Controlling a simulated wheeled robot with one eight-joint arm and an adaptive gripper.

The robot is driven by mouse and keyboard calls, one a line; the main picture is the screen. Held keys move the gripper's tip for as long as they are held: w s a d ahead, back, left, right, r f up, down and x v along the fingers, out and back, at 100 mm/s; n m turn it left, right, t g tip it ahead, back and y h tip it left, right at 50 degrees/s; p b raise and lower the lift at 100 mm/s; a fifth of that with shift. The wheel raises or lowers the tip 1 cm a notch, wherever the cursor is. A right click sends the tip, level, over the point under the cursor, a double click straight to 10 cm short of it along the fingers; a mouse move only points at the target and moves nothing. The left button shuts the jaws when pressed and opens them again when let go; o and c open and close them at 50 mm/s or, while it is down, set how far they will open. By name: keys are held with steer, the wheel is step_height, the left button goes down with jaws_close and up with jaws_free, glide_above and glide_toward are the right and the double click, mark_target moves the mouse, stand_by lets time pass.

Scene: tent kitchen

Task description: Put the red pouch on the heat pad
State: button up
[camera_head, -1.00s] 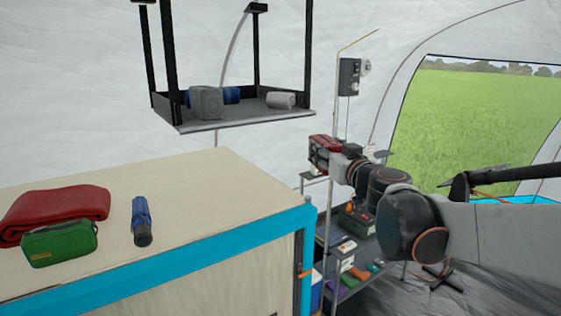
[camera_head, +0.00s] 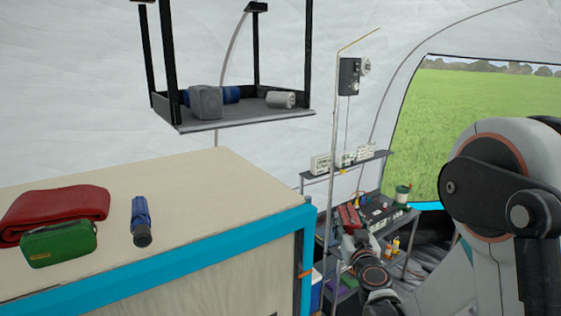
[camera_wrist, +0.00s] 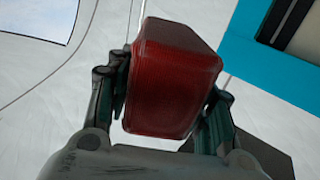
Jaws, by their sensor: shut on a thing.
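The red pouch (camera_wrist: 172,78) fills the middle of the wrist view, held between the two fingers of my gripper (camera_wrist: 168,95). My gripper is shut on it, one finger on each side. In the head view my gripper (camera_head: 351,236) is low at the right of the wooden cabinet, in front of the metal rack, with the red pouch (camera_head: 347,216) at its tip. I cannot pick out the heat pad for sure; a dark, flat-topped area with small items on the rack's upper level is just right of the pouch.
The wooden cabinet (camera_head: 190,185) carries a red folded cloth (camera_head: 62,205), a green pouch (camera_head: 58,243) and a blue flashlight (camera_head: 141,220). A hanging shelf (camera_head: 240,115) is above it. A thin pole (camera_head: 333,190) stands by the metal rack (camera_head: 405,235). White boxes sit on a small shelf (camera_head: 372,159).

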steer(key=shift+s+f, duration=0.1)
step_height(320, 180, down, 31)
steer(key=b, duration=3.1)
steer(key=shift+a, duration=0.1)
